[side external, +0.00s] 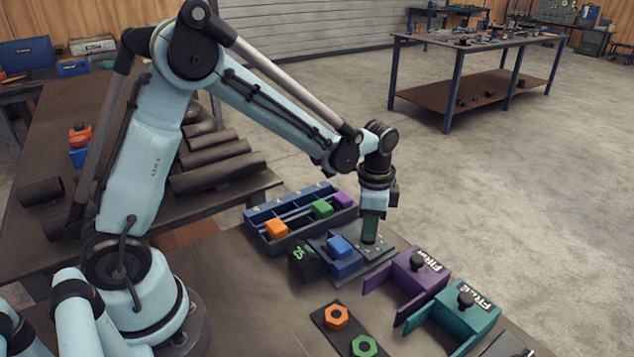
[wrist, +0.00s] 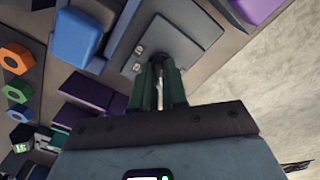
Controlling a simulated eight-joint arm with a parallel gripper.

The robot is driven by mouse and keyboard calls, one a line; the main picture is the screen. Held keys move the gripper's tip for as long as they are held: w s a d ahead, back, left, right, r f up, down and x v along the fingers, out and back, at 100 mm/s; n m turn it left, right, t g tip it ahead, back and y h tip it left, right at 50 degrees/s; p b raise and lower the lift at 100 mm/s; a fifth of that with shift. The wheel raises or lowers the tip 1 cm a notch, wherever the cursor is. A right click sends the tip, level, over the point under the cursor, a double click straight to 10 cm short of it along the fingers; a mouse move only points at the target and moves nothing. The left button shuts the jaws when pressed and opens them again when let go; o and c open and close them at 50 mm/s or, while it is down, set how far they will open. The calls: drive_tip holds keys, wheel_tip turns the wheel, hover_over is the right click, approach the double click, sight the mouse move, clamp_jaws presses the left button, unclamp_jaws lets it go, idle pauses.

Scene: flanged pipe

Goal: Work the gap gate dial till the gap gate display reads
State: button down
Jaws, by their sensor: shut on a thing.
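My gripper (side external: 370,236) points down at the grey plate (side external: 383,253) beside the blue block (side external: 341,247). Its dark green fingers (wrist: 158,88) are close together over that plate in the wrist view. They are shut on what I take to be the gap gate dial, a narrow piece mostly hidden between them. The blue block (wrist: 76,36) is left of the fingers in the wrist view. A dark display (side external: 302,258) with green digits stands left of the blue block in the side view. Its digits are tilted and too small to read surely.
A blue tray (side external: 262,217) holding orange, green and purple blocks lies behind. Purple (side external: 427,283) and teal (side external: 470,318) boxes with black knobs stand at right. Orange (side external: 336,316) and green (side external: 364,346) hexagonal pieces lie on a dark plate in front.

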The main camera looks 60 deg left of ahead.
idle(0.4)
drive_tip(key=c, duration=1.2)
unclamp_jaws()
drive_tip(key=shift+o, duration=0.2)
drive_tip(key=shift+r, duration=0.15)
wheel_tip(320, 180, up, 12)
